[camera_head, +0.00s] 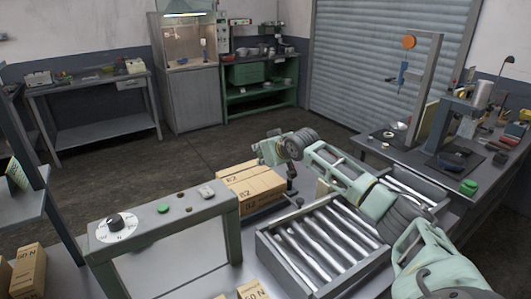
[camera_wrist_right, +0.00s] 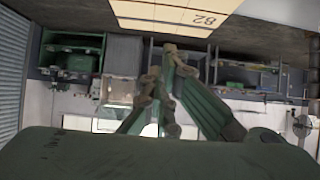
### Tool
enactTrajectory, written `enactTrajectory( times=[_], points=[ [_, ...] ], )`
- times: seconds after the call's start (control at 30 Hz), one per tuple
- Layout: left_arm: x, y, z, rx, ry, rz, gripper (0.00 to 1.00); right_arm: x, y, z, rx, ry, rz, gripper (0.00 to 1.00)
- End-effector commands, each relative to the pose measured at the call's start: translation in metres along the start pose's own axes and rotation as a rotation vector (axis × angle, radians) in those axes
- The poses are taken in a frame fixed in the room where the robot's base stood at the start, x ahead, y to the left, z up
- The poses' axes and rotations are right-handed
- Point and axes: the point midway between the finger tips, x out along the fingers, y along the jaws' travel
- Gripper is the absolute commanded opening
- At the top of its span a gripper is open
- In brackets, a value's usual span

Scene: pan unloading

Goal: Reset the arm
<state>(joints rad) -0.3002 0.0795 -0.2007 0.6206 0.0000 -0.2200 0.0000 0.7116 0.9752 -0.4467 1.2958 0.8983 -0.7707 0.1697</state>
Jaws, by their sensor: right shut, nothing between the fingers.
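My right arm, pale green with dark ribbed joints, reaches in from the lower right of the head view and passes over a metal tray of rods. Its gripper (camera_head: 291,186) hangs beside the right end of the stacked cardboard boxes (camera_head: 250,184). In the right wrist view the gripper's green fingers (camera_wrist_right: 168,55) come together with nothing between them. That view is upside down, and a box (camera_wrist_right: 175,14) marked B2 shows at its top edge, apart from the fingertips. My left gripper is in neither view.
The rod tray (camera_head: 268,252) lies under my right arm. A control panel (camera_head: 163,205) with a dial and buttons stands at the left front. A workbench (camera_head: 370,150) with a metal stand is at the right. Open floor (camera_head: 140,170) lies behind the boxes.

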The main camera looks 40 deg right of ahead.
Motion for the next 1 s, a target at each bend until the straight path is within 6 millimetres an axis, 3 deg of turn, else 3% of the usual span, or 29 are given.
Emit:
enactTrajectory(
  times=[0.3,0.57,1.0],
  points=[
    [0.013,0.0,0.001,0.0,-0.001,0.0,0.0,-0.036,0.001,-0.007,-0.002,0.0,0.002,0.0],
    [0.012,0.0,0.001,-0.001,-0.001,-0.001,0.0,-0.041,0.0,-0.01,0.0,0.001,0.001,0.0],
    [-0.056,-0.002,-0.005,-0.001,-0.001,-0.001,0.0,-0.077,0.0,-0.067,0.0,0.0,0.001,0.0]
  ],
)
